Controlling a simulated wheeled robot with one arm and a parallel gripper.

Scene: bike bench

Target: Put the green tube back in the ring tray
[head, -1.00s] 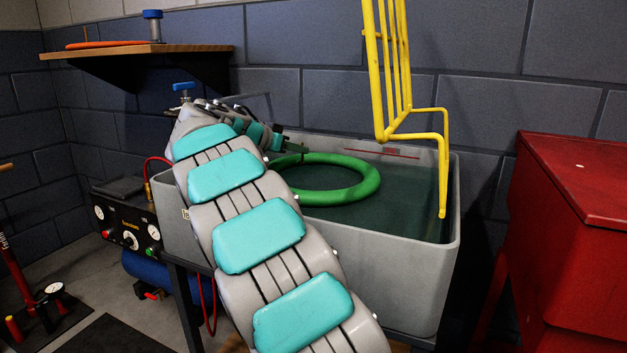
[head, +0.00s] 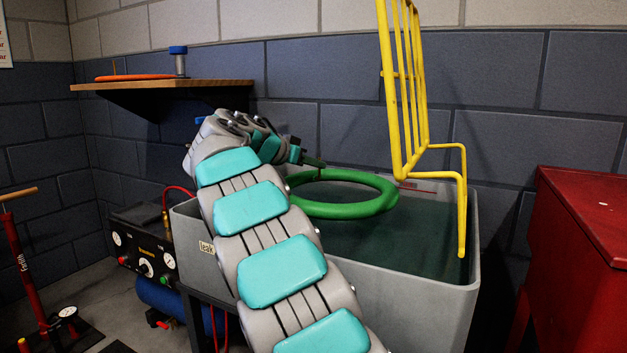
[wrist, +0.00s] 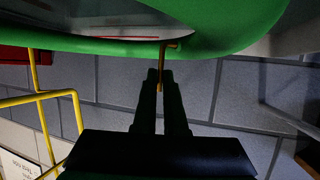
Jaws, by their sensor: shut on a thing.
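The green tube (head: 341,210) is a thick ring hanging level over the left part of the grey water tank (head: 400,300). It also fills the top of the wrist view (wrist: 110,46). My gripper (head: 318,164) is at the tube's back left edge. In the wrist view my gripper (wrist: 160,75) is shut on the tube's thin brass valve stem (wrist: 163,60). I cannot pick out a ring tray with certainty in these frames.
A yellow wire rack (head: 408,100) hangs over the tank's right side, close to the tube. A wooden shelf (head: 170,86) on the wall holds an orange ring (head: 135,77) and a blue-capped post (head: 179,62). A red cabinet (head: 585,250) stands at right.

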